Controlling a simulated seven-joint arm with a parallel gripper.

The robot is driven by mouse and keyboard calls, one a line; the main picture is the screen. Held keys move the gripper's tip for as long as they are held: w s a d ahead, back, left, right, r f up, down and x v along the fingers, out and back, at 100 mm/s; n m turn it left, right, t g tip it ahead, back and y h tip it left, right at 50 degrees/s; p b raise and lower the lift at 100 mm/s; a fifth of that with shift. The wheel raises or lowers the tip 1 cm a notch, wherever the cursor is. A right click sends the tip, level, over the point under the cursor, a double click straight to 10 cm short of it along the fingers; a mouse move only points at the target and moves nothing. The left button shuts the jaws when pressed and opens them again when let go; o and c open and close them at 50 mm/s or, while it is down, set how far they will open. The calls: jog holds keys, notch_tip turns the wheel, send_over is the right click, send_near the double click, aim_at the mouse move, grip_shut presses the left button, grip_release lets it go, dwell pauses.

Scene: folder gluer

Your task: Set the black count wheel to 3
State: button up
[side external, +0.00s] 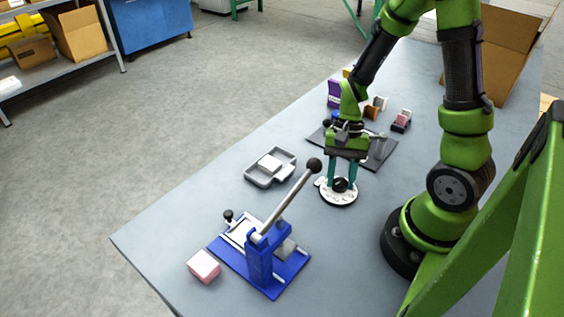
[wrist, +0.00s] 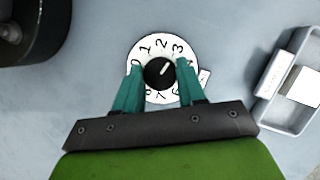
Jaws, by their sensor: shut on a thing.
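The black count wheel (wrist: 159,73) is a round knob in the middle of a white dial (wrist: 158,98) with black digits. Its white mark points up and right, towards the 3 as far as I can tell. In the side external view the wheel (side external: 340,185) sits on the white dial (side external: 338,199) on the table. My gripper (wrist: 160,70) points down over the dial, its teal fingers on either side of the wheel and shut on it. It also shows in the side external view (side external: 341,183). The lower digits are partly hidden by the fingers.
A blue lever press (side external: 262,262) with a raised ball handle stands to the front left, with a pink block (side external: 204,266) beside it. A grey tray (side external: 252,180) holding a white block is left of the dial. A dark plate (side external: 381,157) and small boxes lie behind.

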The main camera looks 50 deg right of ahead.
dwell(0.3)
jog(key=o, duration=1)
jog(key=shift+o, duration=0.2)
jog(key=shift+r, duration=0.1)
jog(key=v, duration=1.6)
jog(key=shift+d+r, duration=0.2)
jog(key=shift+r, duration=0.15)
jog(key=shift+w, duration=0.1)
